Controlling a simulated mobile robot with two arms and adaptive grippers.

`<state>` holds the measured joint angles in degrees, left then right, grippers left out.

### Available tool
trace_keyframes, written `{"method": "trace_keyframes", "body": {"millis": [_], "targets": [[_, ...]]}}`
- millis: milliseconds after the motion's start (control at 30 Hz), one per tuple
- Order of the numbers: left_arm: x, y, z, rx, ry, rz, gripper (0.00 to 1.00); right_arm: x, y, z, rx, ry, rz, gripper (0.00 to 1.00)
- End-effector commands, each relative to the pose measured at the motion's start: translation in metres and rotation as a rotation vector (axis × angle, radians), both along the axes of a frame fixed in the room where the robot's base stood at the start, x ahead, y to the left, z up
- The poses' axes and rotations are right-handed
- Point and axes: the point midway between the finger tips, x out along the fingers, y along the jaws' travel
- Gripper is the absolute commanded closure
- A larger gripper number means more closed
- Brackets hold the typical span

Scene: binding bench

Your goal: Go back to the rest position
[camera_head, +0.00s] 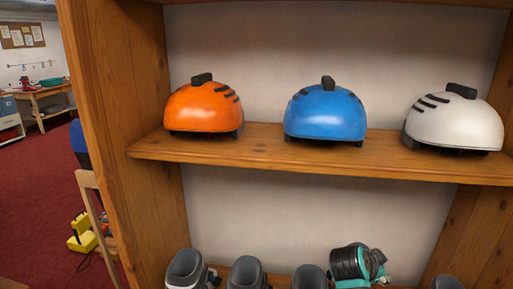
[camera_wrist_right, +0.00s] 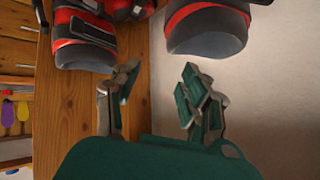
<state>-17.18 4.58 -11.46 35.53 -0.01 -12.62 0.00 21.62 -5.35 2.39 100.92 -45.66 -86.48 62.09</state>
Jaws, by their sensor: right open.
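My right gripper (camera_wrist_right: 160,80) shows in the right wrist view, with its teal and grey fingers apart and nothing between them. It is close to the red and grey boots, which appear upside down in that view: a boot at the upper left (camera_wrist_right: 85,50) and one at the upper right (camera_wrist_right: 207,32). In the head view a teal and black part at the bottom, among the boots, seems to belong to my right arm; its fingers cannot be made out there. My left gripper is in neither view.
A wooden shelf (camera_head: 262,152) holds an orange helmet (camera_head: 203,108), a blue helmet (camera_head: 326,114) and a white helmet (camera_head: 455,122). Several grey boot tops (camera_head: 247,272) stand below it. A wooden side panel (camera_head: 125,120) rises at the left, with open red carpet (camera_head: 35,190) beyond.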

Motion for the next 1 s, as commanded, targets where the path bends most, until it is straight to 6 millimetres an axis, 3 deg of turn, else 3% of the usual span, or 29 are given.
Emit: {"method": "trace_keyframes", "body": {"millis": [33,100,200,400,600,900,1000], "targets": [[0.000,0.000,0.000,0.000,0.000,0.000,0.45,-0.026,0.004,-0.028,-0.003,0.086,0.085,0.56],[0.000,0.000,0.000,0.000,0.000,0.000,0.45,-0.061,0.017,-0.060,-0.005,0.206,0.244,0.56],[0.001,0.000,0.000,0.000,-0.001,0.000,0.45,-0.114,0.040,-0.094,-0.004,0.362,0.491,0.56],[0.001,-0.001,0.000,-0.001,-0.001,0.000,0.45,-0.191,0.081,-0.122,0.005,0.537,0.856,0.56],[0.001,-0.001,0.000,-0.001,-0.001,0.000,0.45,-0.246,0.111,-0.130,0.017,0.624,1.114,0.56],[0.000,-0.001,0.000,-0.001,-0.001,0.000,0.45,-0.310,0.147,-0.125,0.037,0.687,1.411,0.56],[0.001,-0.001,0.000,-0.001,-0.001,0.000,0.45,-0.299,0.146,-0.150,0.041,0.694,1.401,0.56]]}}
